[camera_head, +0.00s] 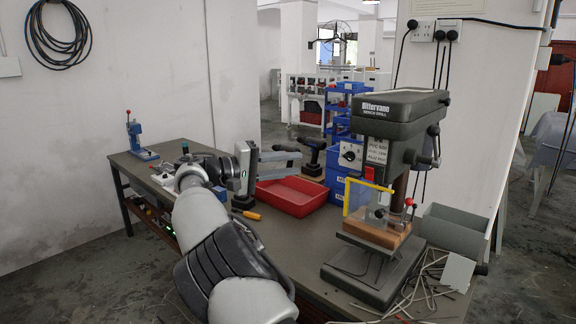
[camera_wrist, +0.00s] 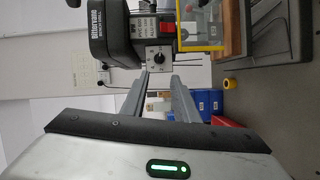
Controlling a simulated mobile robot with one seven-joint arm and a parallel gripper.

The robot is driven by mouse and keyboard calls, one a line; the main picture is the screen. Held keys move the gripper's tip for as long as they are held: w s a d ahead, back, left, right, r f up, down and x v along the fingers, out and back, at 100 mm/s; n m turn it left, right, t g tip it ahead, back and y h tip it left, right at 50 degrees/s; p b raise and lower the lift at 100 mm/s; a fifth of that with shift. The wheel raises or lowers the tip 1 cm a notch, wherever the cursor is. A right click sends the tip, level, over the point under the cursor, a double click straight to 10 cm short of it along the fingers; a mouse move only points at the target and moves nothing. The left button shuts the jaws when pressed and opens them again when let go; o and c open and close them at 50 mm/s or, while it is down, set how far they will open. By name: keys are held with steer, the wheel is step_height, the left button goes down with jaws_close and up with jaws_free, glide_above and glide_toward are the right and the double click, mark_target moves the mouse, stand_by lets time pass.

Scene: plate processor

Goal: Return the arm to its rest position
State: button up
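My arm reaches up from the bottom of the head view, over the near side of the workbench (camera_head: 290,235). My gripper (camera_head: 296,152) is above the bench, left of the bench drill (camera_head: 390,115), with its fingers pointing right. In the wrist view my gripper (camera_wrist: 160,76) has two grey fingers with a gap between them. It is open and nothing is between the fingers. The drill (camera_wrist: 105,30) shows sideways beyond the fingertips.
A red tray (camera_head: 293,196) lies beneath and beyond my gripper. A black cordless drill (camera_head: 314,158) stands near blue bins (camera_head: 345,180). A yellow-framed guard (camera_head: 347,197) is on the bench drill. A blue press (camera_head: 138,140) stands at the far left. Thin rods (camera_head: 420,290) lie at the right.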

steer(key=s+d+m+g+y, duration=0.15)
steer(key=s+d+y, duration=0.35)
steer(key=d, duration=0.5)
steer(key=s+d+m+g+y, duration=0.1)
steer(key=s+d+g+y, duration=0.2)
steer(key=s+d, duration=0.6)
steer(key=s+a+f+t+y, duration=0.1)
steer(key=s+f+y, duration=0.15)
steer(key=s, duration=0.75)
steer(key=s+a+f+m+t+y, duration=0.1)
steer(key=s+f+y, duration=0.15)
steer(key=s, duration=0.75)
steer(key=s+a+f+t+y, duration=0.1)
steer(key=s+a+f+y, duration=0.15)
steer(key=s, duration=0.75)
step_height(320, 180, up, 13)
steer(key=p, duration=1.3)
steer(key=shift+w+d+g, duration=0.35)
steer(key=shift+w+d, duration=0.1)
